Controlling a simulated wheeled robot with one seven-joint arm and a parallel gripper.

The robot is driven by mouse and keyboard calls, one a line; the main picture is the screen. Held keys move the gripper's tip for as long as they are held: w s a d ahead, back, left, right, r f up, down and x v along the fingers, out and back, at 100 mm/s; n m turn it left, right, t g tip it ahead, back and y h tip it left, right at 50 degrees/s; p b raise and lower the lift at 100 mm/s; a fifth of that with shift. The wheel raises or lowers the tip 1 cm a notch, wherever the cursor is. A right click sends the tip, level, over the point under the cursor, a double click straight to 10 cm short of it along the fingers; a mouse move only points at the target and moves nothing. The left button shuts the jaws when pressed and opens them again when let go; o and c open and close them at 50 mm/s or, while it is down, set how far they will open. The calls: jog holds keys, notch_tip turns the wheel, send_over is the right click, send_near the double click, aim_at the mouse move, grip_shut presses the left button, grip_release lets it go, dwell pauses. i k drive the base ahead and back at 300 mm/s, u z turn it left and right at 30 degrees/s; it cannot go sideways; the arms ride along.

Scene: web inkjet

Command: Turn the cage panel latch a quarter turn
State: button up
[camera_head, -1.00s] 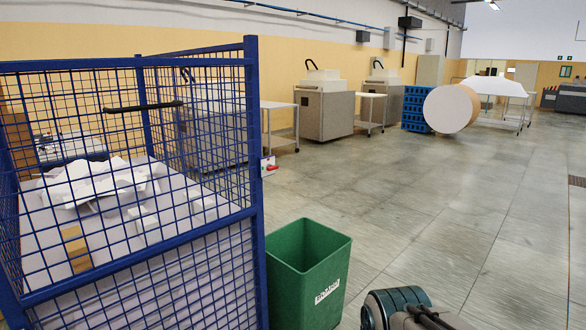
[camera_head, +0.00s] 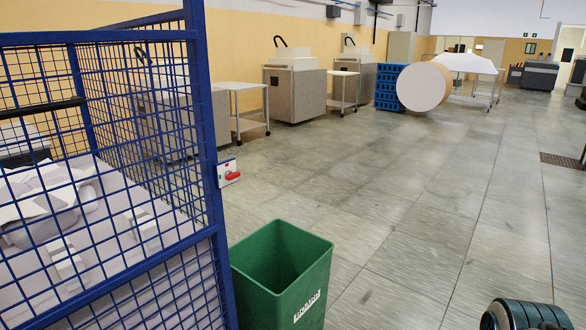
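The blue wire-mesh cage (camera_head: 211,190) fills the left of the view, with white paper scraps inside. A red latch handle (camera_head: 234,175) on a small white plate (camera_head: 226,167) sits on the cage's right corner post, lying roughly sideways. A black bar handle (camera_head: 42,108) runs across the front mesh panel at the far left. A dark ribbed, rounded part of my arm (camera_head: 522,315) shows at the bottom right, well apart from the latch. My gripper's fingers are not visible.
A green bin (camera_head: 282,275) stands on the floor just right of the cage, below the latch. Grey machines (camera_head: 294,90) and small tables line the back wall. A large paper roll (camera_head: 423,86) stands farther back. The tiled floor at the right is open.

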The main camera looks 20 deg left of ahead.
aim_at(230, 175)
jog(key=u, duration=0.35)
jog(key=i, duration=0.95)
jog(key=u, duration=0.8)
